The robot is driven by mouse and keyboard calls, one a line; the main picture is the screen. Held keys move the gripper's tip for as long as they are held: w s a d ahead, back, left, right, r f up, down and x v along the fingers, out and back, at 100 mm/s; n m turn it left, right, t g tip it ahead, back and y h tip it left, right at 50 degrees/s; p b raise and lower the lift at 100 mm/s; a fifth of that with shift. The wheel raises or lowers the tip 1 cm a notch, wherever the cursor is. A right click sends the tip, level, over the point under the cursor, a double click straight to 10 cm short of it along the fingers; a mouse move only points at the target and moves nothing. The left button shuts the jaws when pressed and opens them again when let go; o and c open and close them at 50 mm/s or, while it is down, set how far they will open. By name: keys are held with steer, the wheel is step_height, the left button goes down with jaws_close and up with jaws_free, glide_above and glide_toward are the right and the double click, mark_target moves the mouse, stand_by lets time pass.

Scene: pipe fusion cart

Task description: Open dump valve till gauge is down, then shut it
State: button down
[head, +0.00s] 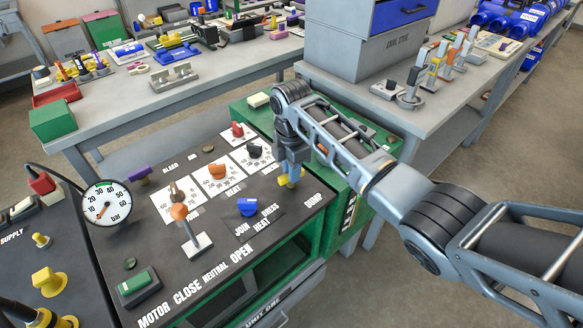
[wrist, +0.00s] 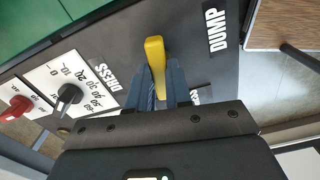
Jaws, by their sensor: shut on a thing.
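The yellow dump valve handle (head: 291,179) is at the right of the dark control panel, near the word DUMP. My gripper (head: 290,170) reaches down onto it from above. In the wrist view my gripper (wrist: 159,85) has its two fingers closed around the yellow handle (wrist: 155,54), whose rounded end sticks out past the fingertips. The handle lies roughly in line with the fingers. The round white pressure gauge (head: 107,202), marked in bar, stands at the panel's left. Its small needle seems to point to the lower left, near the low end; the exact reading is unclear.
The panel (head: 215,245) also carries a blue selector (head: 248,207), an orange-knobbed lever (head: 180,212), a green button (head: 135,283) and red, black and orange dial knobs close to my gripper. A grey workbench (head: 205,95) with tools stands behind.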

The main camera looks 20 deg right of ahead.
steer(key=shift+n, duration=0.9)
steer(key=shift+a, duration=0.1)
steer(key=c, duration=1)
jaws_free()
steer(key=shift+c, duration=0.2)
steer(key=shift+r+b, duration=0.3)
steer(key=shift+r, duration=3.65)
